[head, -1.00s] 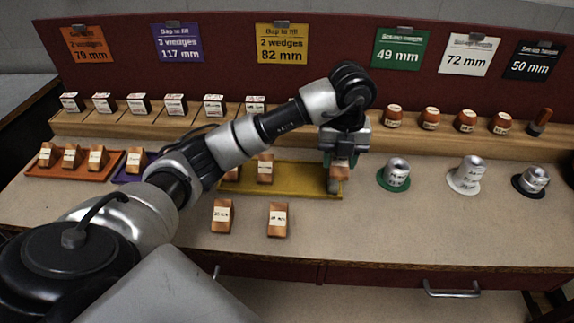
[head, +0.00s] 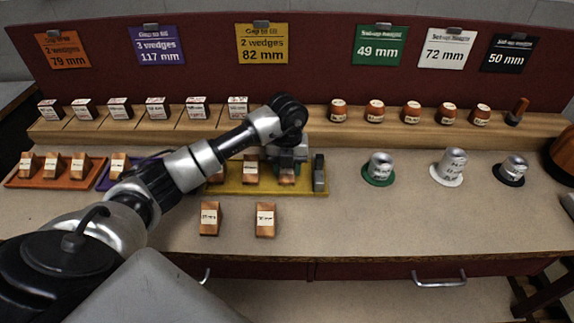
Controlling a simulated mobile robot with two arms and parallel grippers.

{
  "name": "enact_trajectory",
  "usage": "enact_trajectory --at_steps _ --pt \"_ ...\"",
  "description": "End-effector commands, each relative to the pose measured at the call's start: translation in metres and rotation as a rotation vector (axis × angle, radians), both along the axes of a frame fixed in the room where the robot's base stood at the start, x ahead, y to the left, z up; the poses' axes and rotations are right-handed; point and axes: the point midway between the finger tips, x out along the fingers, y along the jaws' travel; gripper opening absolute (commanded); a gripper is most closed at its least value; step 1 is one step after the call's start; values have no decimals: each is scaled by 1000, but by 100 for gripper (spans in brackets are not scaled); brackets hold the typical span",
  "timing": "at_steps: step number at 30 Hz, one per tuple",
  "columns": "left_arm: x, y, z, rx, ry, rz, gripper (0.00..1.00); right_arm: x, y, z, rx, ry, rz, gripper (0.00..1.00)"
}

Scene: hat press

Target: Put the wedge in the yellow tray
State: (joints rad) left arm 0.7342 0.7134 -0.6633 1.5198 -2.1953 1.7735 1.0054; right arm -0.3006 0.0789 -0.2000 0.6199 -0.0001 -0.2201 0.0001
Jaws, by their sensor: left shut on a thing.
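The yellow tray (head: 235,190) lies on the table left of the green disc. A wooden wedge with a white label (head: 251,173) stands in it, and another wedge (head: 215,178) at its left part is partly hidden by my arm. My left gripper (head: 286,168) points down over the tray's right half, shut on a wooden wedge (head: 287,178). The held wedge is at or just above the tray floor; whether it touches is unclear. It is right of the standing wedge, with a small gap. A grey block (head: 319,173) stands at the tray's right end. My right gripper is not in view.
Two loose wedges (head: 209,218) (head: 265,220) stand in front of the tray. An orange tray (head: 20,183) with wedges and a purple tray (head: 103,183) are at left. Metal cups on green (head: 378,180), white and black discs stand right. The front table is largely clear.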

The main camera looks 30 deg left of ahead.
Motion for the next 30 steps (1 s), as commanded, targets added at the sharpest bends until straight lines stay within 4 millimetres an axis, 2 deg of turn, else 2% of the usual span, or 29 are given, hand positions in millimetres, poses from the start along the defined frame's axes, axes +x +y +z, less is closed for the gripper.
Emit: enact_trajectory --at_steps 8,9,14,23,26,30 --pt "0 0 -3 0 -1 0 19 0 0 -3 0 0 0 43" --pt "0 0 -2 0 -1 0 45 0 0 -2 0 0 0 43" --pt "0 0 -2 0 -1 0 68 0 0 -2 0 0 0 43" --pt "0 0 2 0 -1 0 68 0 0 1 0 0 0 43" --pt "1 0 10 -1 -4 0 68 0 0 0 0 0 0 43" --pt "1 0 37 -1 -6 -1 68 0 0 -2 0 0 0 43"
